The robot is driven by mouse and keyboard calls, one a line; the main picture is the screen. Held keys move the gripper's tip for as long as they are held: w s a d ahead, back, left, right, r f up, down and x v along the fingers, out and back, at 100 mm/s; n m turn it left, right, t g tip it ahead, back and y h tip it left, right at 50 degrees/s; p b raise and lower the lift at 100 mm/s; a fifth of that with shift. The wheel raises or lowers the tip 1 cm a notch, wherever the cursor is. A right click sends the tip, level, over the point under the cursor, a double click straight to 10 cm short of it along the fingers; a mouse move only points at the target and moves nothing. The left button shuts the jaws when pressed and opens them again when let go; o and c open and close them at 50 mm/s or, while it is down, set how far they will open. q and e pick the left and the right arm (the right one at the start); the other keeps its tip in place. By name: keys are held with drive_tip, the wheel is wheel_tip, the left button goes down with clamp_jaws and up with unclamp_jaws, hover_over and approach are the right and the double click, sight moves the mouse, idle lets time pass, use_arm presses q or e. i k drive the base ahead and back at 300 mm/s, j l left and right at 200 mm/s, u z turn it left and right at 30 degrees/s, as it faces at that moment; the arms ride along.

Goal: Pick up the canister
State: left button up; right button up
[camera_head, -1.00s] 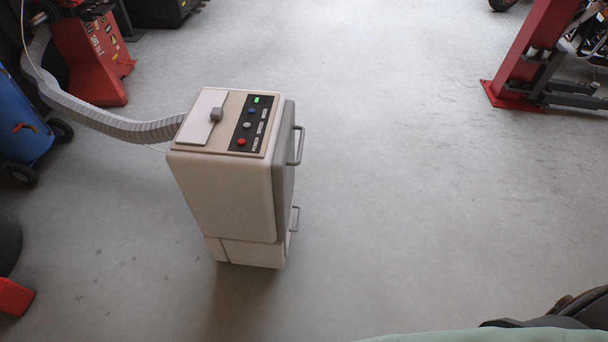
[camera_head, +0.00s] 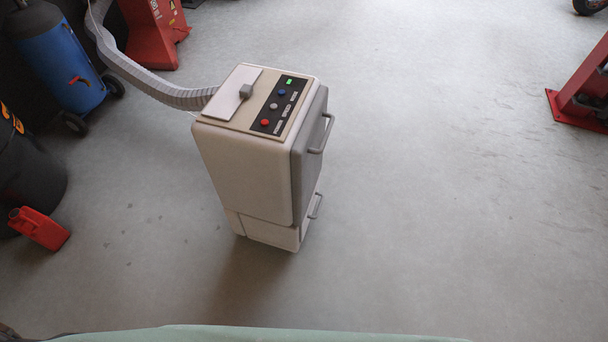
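A red canister (camera_head: 40,229) with a short dark-tipped spout lies or leans on the floor at the left of the head view. It is beside a dark round bin (camera_head: 28,178), and I cannot tell whether the two touch. Neither of my grippers shows in the view, so their state and distance from the canister are not visible.
A beige machine (camera_head: 245,170) with a grey hose (camera_head: 150,85) stands in the middle. A blue wheeled tank (camera_head: 62,60) and a red stand (camera_head: 150,30) are at the upper left. A red lift post (camera_head: 585,95) is at the right. The floor right of the machine is clear.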

sight(37, 226)
drive_tip(key=u, duration=2.15)
drive_tip(key=i+j+z, duration=0.15)
drive_tip(key=z, duration=0.3)
drive_tip(key=i+j+z, duration=0.3)
drive_tip(key=z, duration=0.15)
drive_tip(key=i+j, duration=0.2)
drive_tip(key=i+j+z, duration=0.15)
drive_tip(key=j, duration=0.3)
drive_tip(key=i+j, duration=0.15)
drive_tip(key=j, duration=0.15)
drive_tip(key=i+j+z, duration=0.1)
drive_tip(key=j, duration=0.25)
drive_tip(key=i+j+z, duration=0.1)
drive_tip(key=j, duration=0.25)
drive_tip(key=i+j, duration=0.25)
drive_tip(key=j, duration=0.15)
drive_tip(key=i+j+z, duration=0.15)
drive_tip(key=j, duration=0.2)
